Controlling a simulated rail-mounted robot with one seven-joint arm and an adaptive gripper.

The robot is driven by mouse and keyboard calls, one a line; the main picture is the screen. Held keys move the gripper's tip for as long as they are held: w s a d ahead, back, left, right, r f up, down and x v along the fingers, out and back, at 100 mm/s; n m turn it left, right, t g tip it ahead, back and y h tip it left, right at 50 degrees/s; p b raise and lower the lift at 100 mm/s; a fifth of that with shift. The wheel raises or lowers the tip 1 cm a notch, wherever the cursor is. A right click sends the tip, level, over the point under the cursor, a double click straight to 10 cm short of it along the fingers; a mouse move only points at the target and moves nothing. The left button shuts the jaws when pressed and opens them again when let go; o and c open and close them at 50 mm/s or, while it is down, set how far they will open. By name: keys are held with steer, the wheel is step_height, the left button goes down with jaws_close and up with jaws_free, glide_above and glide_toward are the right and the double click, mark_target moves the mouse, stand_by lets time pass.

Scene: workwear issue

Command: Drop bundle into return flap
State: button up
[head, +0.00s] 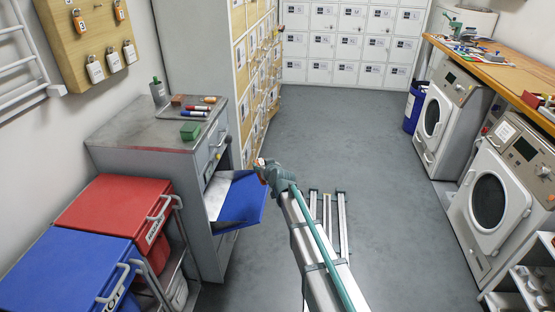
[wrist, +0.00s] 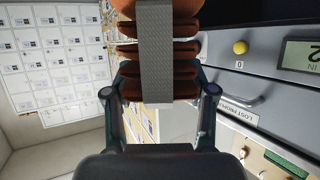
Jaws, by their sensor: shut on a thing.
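The bundle (wrist: 185,50) is a stack of orange-brown folded cloth with a grey strap around it, large in the wrist view. My gripper (wrist: 160,92) is shut on it, with one finger at each side. In the head view my gripper (head: 264,168) is beside the grey cabinet, just above and right of a blue open flap (head: 247,200); only a small orange part of the bundle (head: 258,162) shows there. The flap hangs out from the cabinet front, with a pale inner surface. I cannot read any label naming it the return flap.
The grey cabinet (head: 150,137) has a yellow knob (wrist: 240,47), a small display (wrist: 300,56) and a "LOST PROPERTY" drawer label (wrist: 238,113). Red (head: 110,208) and blue (head: 65,265) lidded bins stand at left, washing machines (head: 490,205) at right.

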steer(key=a+f, duration=0.1)
steer(key=w+f, duration=0.1)
steer(key=f, duration=0.1)
steer(key=a+f, duration=0.1)
steer(key=shift+w+a+f+b, duration=0.15)
steer(key=shift+w+a+b, duration=0.15)
steer(key=shift+w, duration=0.1)
steer(key=a+f+p, duration=0.3)
steer(key=a+f, duration=0.3)
steer(key=f, duration=0.2)
steer(key=shift+w, duration=0.4)
steer(key=shift+d, duration=0.1)
steer(key=o, duration=1.4)
steer(key=shift+c, duration=0.2)
steer(key=shift+s, duration=0.1)
steer(key=v, duration=1.2)
steer(key=shift+d, duration=0.15)
